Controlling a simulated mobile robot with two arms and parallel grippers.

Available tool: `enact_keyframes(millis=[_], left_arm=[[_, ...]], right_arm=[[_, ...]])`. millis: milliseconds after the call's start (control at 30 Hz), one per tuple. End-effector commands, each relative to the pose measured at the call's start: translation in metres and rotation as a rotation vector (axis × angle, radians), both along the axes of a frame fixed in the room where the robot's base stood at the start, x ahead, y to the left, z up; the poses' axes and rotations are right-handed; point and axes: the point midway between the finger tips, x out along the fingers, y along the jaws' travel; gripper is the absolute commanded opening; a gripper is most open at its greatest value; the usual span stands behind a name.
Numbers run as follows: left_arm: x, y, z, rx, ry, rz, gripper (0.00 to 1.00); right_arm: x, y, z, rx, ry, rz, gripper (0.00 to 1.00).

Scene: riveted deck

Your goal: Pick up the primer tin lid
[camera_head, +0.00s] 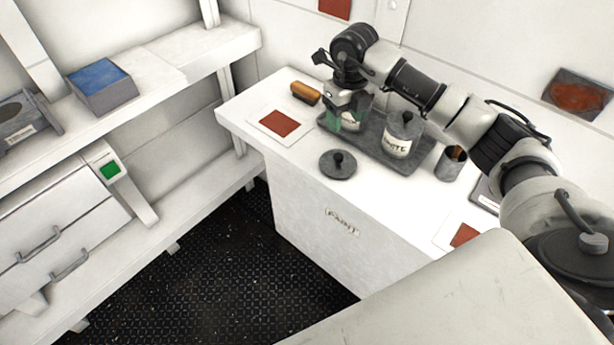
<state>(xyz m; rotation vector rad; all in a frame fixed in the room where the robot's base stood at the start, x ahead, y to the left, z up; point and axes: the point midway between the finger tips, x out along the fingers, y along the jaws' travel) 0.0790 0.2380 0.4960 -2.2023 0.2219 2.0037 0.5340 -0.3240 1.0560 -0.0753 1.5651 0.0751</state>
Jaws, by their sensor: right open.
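A round dark grey lid with a black knob (338,165) lies flat on the white cabinet top, in front of the grey tray (389,158). I cannot read a name on it. A tin (351,121) stands at the tray's left end, mostly hidden by my right gripper. A second tin with a white label (398,146) stands to its right with a knobbed grey lid (405,122) on it. My right gripper (347,119) is open and points down around or just above the left tin, behind and apart from the loose lid. My left gripper is out of view.
A brush (305,93) and a red-brown sample card (280,124) lie left of the tray. A dark cup (450,163) stands right of it. A shelf unit at left holds a blue-topped box (101,86). The cabinet top around the loose lid is clear.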

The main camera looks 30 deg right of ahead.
Motion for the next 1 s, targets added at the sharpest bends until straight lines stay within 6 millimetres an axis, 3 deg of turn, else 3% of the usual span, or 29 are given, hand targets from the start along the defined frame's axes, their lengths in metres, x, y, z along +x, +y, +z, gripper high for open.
enact_keyframes(millis=[167, 400, 667, 800, 1000], left_arm=[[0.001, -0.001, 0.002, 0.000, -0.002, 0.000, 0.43], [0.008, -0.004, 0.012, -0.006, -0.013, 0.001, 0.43], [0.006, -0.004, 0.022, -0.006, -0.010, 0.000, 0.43], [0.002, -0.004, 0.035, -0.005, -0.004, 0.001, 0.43], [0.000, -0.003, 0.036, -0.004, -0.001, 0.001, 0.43]], right_arm=[[0.001, -0.003, -0.013, -0.003, 0.004, -0.099, 0.56], [0.000, -0.002, -0.049, -0.003, 0.005, -0.099, 0.56], [-0.003, -0.001, -0.070, -0.003, 0.006, -0.096, 0.56], [-0.010, 0.002, -0.090, -0.002, 0.007, -0.096, 0.56], [-0.007, 0.002, -0.111, -0.002, 0.001, -0.096, 0.56]])
